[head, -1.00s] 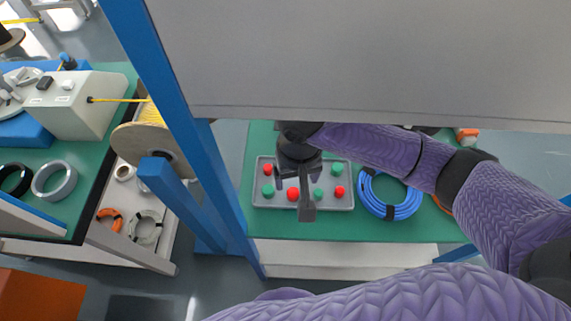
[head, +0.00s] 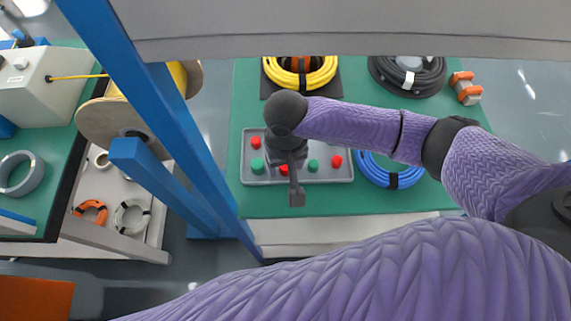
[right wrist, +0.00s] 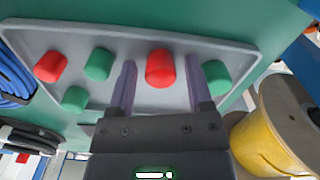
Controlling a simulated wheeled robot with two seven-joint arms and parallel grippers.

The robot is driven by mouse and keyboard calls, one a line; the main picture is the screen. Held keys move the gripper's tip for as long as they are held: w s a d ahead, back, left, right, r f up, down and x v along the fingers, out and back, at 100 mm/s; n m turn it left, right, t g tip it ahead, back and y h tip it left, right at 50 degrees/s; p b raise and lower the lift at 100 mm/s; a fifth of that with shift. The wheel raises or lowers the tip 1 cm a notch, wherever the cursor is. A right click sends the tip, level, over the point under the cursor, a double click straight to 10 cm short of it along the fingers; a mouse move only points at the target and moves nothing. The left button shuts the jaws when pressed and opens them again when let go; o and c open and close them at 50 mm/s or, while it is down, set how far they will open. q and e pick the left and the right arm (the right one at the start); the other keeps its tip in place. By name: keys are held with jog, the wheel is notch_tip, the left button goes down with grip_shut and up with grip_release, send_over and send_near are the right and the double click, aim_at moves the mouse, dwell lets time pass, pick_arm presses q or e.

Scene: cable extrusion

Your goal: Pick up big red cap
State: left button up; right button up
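The big red cap (right wrist: 160,68) stands in a grey tray (right wrist: 150,36) in the right wrist view. It looks larger than the other red cap (right wrist: 50,66) there. My right gripper (right wrist: 159,66) is open, with one finger on each side of the big red cap in the picture. I cannot tell whether the fingers are level with it or above it. In the head view, my right gripper (head: 297,195) hangs over the tray (head: 347,178) and partly hides the big red cap (head: 284,170). My left gripper is not in view.
Green caps stand close by in the tray, one (right wrist: 214,77) just beside a finger. A blue cable coil (head: 375,172) lies right of the tray. Yellow (head: 328,80) and black (head: 432,80) coils lie behind. A blue post (head: 150,110) rises at the left; a grey panel (head: 350,30) crosses above.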

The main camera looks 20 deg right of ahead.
jog(key=c, duration=0.7)
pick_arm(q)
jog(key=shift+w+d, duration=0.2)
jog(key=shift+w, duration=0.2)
pick_arm(e)
grip_shut()
notch_tip(320, 180, up, 10)
jog(key=p, duration=0.5)
jog(key=shift+o, duration=1.6)
grip_release()
jog(key=c, duration=0.3)
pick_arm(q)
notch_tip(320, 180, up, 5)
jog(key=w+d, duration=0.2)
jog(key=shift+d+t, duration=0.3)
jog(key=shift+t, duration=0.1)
pick_arm(e)
jog(key=shift+d, duration=0.1)
